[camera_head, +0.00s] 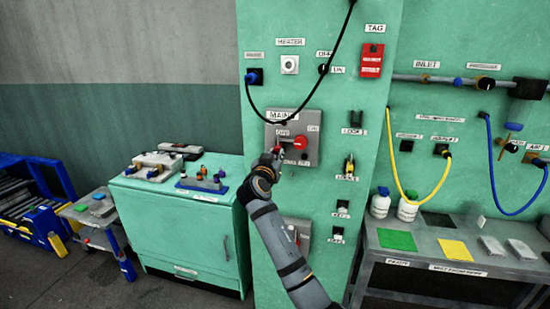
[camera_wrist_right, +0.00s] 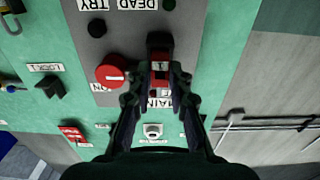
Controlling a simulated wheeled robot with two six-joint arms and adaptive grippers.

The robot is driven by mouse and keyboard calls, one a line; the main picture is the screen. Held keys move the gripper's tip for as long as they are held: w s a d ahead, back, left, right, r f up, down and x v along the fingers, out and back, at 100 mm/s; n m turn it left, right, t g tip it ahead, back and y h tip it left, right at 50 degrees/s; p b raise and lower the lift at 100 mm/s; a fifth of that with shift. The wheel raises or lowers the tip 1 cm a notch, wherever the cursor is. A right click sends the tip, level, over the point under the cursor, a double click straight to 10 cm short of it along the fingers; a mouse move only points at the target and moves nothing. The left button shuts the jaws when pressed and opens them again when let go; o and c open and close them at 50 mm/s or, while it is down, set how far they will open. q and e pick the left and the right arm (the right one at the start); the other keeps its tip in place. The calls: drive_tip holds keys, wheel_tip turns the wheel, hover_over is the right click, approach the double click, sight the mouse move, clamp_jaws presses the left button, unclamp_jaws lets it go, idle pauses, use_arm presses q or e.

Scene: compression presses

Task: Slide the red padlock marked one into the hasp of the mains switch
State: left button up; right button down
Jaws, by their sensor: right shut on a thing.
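My right gripper (camera_head: 275,156) is at the lower left of the grey mains switch box (camera_head: 312,128) on the green panel. In the right wrist view its fingers (camera_wrist_right: 160,88) are shut on the red padlock (camera_wrist_right: 160,68), whose pale label reads 1. The padlock is in front of the grey plate, beside the round red switch knob (camera_wrist_right: 112,72); the knob also shows in the head view (camera_head: 300,142). A dark part (camera_wrist_right: 158,40) lies just beyond the padlock. I cannot tell whether it is the hasp or whether the shackle is in it. My left gripper is out of view.
A black cable (camera_head: 300,98) hangs across the panel above the mains box. Lock holders (camera_head: 355,118) sit to its right, below a red tag holder (camera_head: 371,62). A green cabinet (camera_head: 180,232) stands left, and a workbench (camera_head: 440,262) with yellow and blue hoses above stands right.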

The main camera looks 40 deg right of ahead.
drive_tip(key=shift+w+d, duration=0.45)
drive_tip(key=shift+d, duration=0.05)
drive_tip(key=c, duration=1.2)
unclamp_jaws()
drive_tip(key=shift+o, duration=0.2)
drive_tip(key=v, duration=1.2)
